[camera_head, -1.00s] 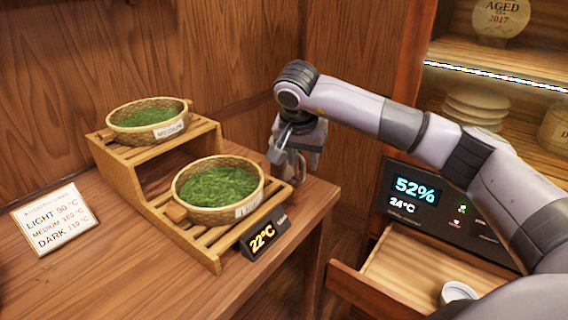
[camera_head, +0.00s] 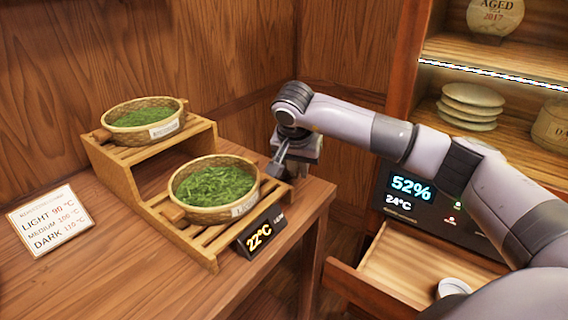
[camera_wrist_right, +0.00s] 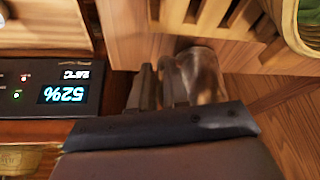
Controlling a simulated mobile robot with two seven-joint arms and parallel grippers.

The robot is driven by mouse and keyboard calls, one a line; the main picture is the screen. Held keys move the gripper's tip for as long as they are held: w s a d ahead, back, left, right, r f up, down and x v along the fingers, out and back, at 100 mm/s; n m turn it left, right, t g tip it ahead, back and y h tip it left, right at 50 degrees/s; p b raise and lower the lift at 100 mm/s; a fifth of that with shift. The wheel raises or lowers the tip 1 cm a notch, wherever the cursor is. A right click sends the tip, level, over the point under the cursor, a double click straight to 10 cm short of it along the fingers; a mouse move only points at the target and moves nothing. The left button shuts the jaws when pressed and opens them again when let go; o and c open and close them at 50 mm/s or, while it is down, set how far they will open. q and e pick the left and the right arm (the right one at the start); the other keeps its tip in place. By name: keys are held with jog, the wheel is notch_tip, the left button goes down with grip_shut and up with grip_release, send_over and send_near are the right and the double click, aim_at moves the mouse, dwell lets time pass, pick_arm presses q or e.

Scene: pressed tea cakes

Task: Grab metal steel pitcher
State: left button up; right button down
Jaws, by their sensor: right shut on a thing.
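The metal steel pitcher (camera_wrist_right: 205,75) shows in the right wrist view as a shiny, brownish-reflecting rounded body beside my fingers. It is at the wooden table top, close to the slatted stand. My right gripper (camera_wrist_right: 163,85) is shut on the pitcher, with its dark fingers at the pitcher's side; the exact grip point is partly hidden. In the head view my right gripper (camera_head: 292,155) is at the table's right back corner, just right of the lower basket. The pitcher cannot be made out clearly there. My left gripper is not in view.
A two-step slatted stand (camera_head: 189,240) holds two baskets of green leaves, upper (camera_head: 147,110) and lower (camera_head: 215,184), close left of my gripper. An open drawer (camera_head: 365,288) is at the lower right.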

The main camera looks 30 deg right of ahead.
jog(key=shift+r, duration=0.25)
notch_tip(320, 180, up, 19)
jog(key=p, duration=0.1)
jog(key=shift+r, duration=0.2)
dwell(1.0)
dwell(0.3)
dwell(2.2)
